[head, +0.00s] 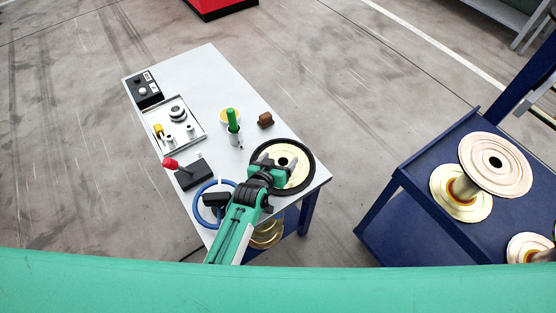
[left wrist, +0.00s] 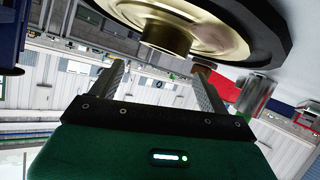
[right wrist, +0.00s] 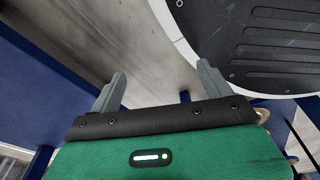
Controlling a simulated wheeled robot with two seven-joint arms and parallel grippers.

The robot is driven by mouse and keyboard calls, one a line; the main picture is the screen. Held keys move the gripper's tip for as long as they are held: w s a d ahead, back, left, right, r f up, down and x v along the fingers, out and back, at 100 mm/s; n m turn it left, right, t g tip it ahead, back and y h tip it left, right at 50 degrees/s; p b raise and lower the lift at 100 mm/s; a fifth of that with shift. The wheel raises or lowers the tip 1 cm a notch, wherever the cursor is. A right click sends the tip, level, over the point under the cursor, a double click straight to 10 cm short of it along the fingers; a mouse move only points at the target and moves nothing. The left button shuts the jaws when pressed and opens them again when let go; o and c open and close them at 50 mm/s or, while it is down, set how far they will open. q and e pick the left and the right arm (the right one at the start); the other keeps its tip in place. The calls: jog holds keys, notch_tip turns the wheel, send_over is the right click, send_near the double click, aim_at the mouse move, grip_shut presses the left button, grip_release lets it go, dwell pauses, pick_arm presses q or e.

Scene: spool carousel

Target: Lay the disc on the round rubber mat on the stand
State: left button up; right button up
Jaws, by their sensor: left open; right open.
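The gold disc (head: 297,172) lies flat inside the black ring of the round rubber mat (head: 312,167), at the near right corner of the white table. Its dark centre hole shows in the head view. In the left wrist view the disc (left wrist: 225,38) fills the top, with its raised hub facing my fingers and the black mat (left wrist: 283,25) around it.
The table (head: 208,72) also carries a green-handled tool in a cup (head: 233,135), a brown block (head: 265,120), a metal tray (head: 190,138), a red-knobbed lever box (head: 190,172) and a blue ring (head: 199,203). A blue rack (head: 425,170) with spools (head: 495,160) stands at right.

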pick_arm(q)
jog(key=v, duration=1.3)
jog(key=shift+s+r, duration=0.25)
jog(key=shift+r, duration=0.05)
pick_arm(e)
jog(key=shift+s+d+f, duration=0.2)
jog(key=shift+s+f, duration=0.15)
jog(key=shift+s, duration=0.25)
pick_arm(q)
jog(key=shift+a+f, duration=0.1)
jog(key=shift+a, duration=0.05)
